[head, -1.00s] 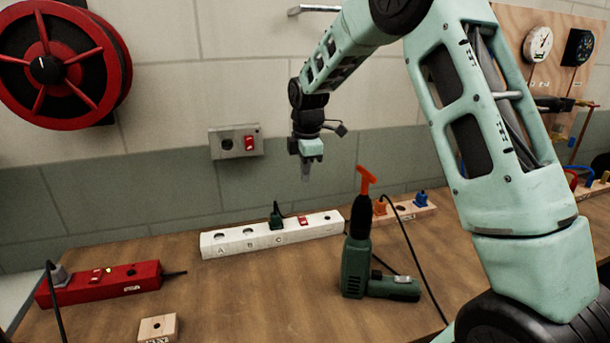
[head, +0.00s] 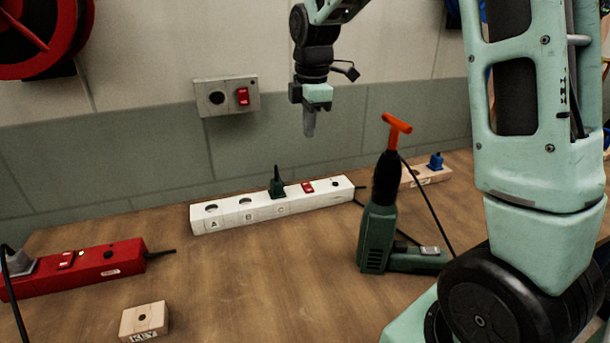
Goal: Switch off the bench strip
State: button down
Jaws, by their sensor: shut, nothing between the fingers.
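A white power strip (head: 237,217) lies on the wooden bench, with sockets marked A, B and C. A green plug (head: 277,187) stands in it near socket C, and a red rocker switch (head: 307,187) sits to the right of the plug. Whether the rocker is on or off is too small to tell. My gripper (head: 309,128) is shut and empty, pointing down. It appears above the strip's red switch, apart from it; its depth relative to the strip is hard to judge.
A green drill (head: 378,235) with an orange-handled top stands right of the strip. A red strip (head: 90,267) lies at left, and a wooden KEY block (head: 143,320) in front. A wall socket box (head: 227,97) has its own red switch. Bench between is clear.

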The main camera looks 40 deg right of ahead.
aim_at(306, 185)
jog(key=f, duration=0.4)
jog(key=w+f, duration=0.1)
jog(key=f, duration=0.9)
jog(key=shift+w+d+p, duration=0.25)
jog(key=shift+w+p, duration=0.05)
jog(key=shift+p, duration=0.1)
jog(key=shift+r, duration=0.1)
jog(key=shift+w+f+g+p, duration=0.15)
jog(key=shift+g+p, duration=0.35)
jog(key=shift+p, duration=0.5)
jog(key=shift+f, duration=0.3)
jog(key=shift+b, duration=0.3)
jog(key=shift+s, duration=0.2)
